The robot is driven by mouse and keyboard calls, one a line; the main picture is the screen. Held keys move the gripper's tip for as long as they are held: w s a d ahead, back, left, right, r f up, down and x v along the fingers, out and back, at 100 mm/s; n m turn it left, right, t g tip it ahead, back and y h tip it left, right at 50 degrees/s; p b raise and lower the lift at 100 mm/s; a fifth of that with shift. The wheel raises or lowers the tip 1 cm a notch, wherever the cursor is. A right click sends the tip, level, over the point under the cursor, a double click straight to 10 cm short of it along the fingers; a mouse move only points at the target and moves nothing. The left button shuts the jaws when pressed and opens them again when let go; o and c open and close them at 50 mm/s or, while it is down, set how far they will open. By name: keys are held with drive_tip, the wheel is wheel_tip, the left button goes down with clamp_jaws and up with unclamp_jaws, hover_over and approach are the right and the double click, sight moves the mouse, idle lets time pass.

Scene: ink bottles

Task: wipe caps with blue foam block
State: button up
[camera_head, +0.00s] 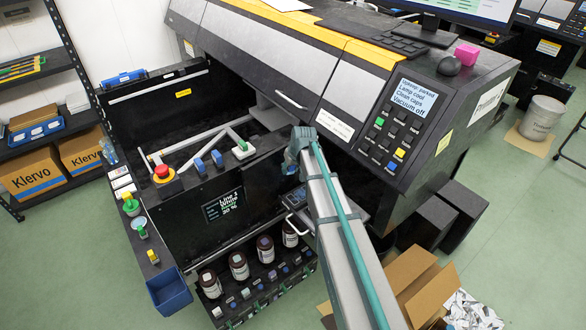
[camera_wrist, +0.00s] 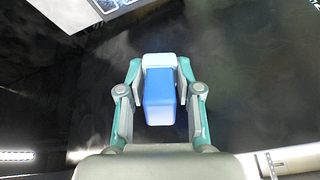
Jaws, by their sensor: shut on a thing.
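My gripper (camera_wrist: 160,75) is shut on a blue foam block (camera_wrist: 160,92), which has a pale lower end in the wrist view. In the head view my gripper (camera_head: 291,166) is small and partly hidden by my arm, above the black front of the printer. Several dark ink bottles (camera_head: 239,266) stand in a row low on the front, left of and below my gripper. Small blue and green-topped pieces (camera_head: 217,158) sit on the open bay's edge, left of my gripper. I cannot tell which parts are the caps to wipe.
The printer's control panel (camera_head: 395,125) reads "Clean caps" and "Vacuum off". A red stop button (camera_head: 162,171) and a blue bin (camera_head: 169,292) are at the left. An open cardboard box (camera_head: 415,285) stands on the floor at the lower right.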

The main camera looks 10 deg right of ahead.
drive_tip(key=shift+w+d+g, duration=0.3)
drive_tip(key=shift+w+d, duration=0.05)
drive_tip(key=shift+d, duration=0.05)
drive_tip(key=shift+s+a+f, duration=0.1)
drive_tip(key=shift+a, duration=0.1)
drive_tip(key=shift+f+b, duration=1.05)
drive_tip(key=shift+f, duration=1.3)
drive_tip(key=shift+d+b, duration=0.25)
drive_tip(key=shift+b, duration=0.65)
